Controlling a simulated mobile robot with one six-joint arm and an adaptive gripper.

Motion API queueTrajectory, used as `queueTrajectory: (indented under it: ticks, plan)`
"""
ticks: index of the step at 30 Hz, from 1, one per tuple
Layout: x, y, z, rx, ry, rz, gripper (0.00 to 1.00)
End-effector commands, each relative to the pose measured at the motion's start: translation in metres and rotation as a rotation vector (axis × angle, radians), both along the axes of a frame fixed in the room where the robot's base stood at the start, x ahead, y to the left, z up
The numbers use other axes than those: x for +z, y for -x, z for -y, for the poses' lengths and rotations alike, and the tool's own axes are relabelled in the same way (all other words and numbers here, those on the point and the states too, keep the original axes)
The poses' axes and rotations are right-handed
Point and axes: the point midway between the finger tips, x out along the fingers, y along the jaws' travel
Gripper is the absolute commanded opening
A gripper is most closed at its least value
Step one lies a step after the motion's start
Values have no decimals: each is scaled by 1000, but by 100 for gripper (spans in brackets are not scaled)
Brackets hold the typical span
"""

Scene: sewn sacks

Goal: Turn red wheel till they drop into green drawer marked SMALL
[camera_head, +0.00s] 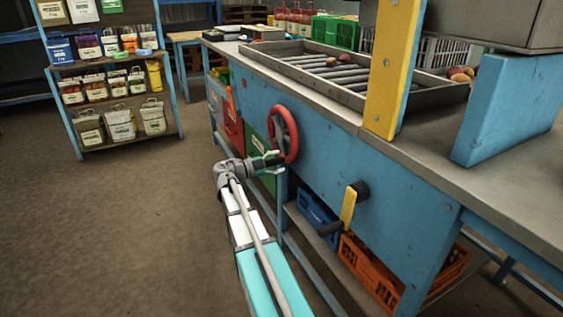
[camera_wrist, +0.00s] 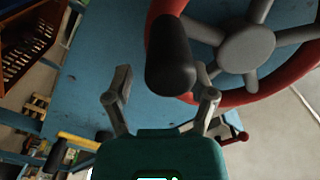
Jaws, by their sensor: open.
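The red wheel (camera_head: 290,152) is mounted on the blue side panel of the sorting bench. In the wrist view its red rim (camera_wrist: 236,98), grey hub (camera_wrist: 247,48) and black handle (camera_wrist: 171,55) show large. My gripper (camera_head: 276,160) is at the wheel's lower left. In the wrist view its open fingers (camera_wrist: 165,88) stand either side of the black handle's lower end; whether they touch it, I cannot tell. A green drawer (camera_head: 261,154) is partly hidden behind the wheel and gripper; no label on it is readable.
A red drawer (camera_head: 232,122) is left of the green one. A yellow-handled lever (camera_head: 349,206) sticks out at lower right. Blue (camera_head: 317,218) and orange (camera_head: 372,272) crates stand under the bench. A shelf of sacks (camera_head: 110,148) stands at left. The floor between is clear.

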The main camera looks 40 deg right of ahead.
Motion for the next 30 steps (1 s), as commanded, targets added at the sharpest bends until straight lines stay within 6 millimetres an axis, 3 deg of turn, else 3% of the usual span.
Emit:
queueTrajectory:
  ticks: [21, 30]
  plan:
    - [0, -20, -91, 1, 1, 0, 72]
    - [0, -22, -107, -1, 0, 0, 72]
